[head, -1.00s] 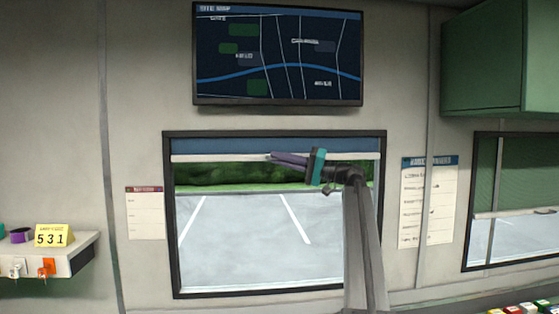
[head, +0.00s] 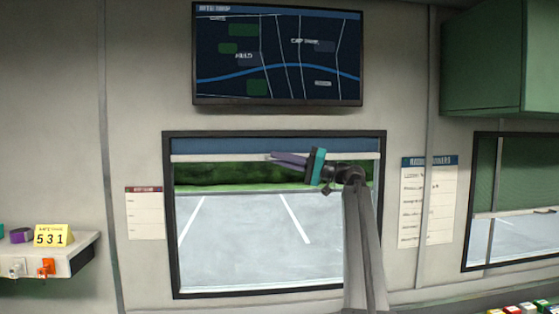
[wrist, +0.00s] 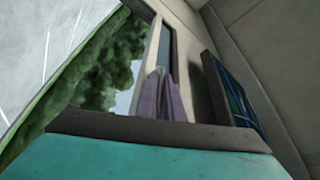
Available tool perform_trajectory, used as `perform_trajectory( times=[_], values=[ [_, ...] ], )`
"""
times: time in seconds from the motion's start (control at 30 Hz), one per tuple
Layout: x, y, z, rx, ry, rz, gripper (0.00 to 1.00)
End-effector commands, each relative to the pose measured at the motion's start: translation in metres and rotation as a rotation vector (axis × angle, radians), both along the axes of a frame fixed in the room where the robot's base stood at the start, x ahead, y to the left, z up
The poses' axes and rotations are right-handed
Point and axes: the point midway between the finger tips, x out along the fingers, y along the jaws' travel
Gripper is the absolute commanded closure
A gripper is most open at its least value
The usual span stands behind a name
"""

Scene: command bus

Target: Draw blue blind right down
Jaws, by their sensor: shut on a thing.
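The blue blind (head: 250,145) is a short strip across the top of the middle window. Its white bottom bar (head: 215,158) runs level across the window just below the top of the frame. My gripper (head: 272,157) reaches in from the right, with its purple fingers shut on the white bar near the middle of its width. In the wrist view the fingers (wrist: 164,98) lie close together against the bar, with a blue strip of blind beyond them. The exact grip point is hidden between the fingers.
The window pane (head: 245,235) below the bar is uncovered. A map screen (head: 278,55) hangs above. A notice (head: 427,200) is right of the window. A green blind (head: 515,175) hangs in the right window. A green cabinet (head: 490,60) juts out top right. A shelf (head: 80,250) stands left.

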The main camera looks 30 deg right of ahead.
Motion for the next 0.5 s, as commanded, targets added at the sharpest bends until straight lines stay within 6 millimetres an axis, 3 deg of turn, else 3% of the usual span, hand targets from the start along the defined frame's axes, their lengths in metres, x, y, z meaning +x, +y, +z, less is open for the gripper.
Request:
perform_trajectory(
  times=[0.27,0.5],
  values=[
    [0.001,0.001,-0.005,0.001,-0.001,0.001,1.0],
    [0.0,0.001,-0.029,0.0,0.001,0.002,1.0]
  ],
)
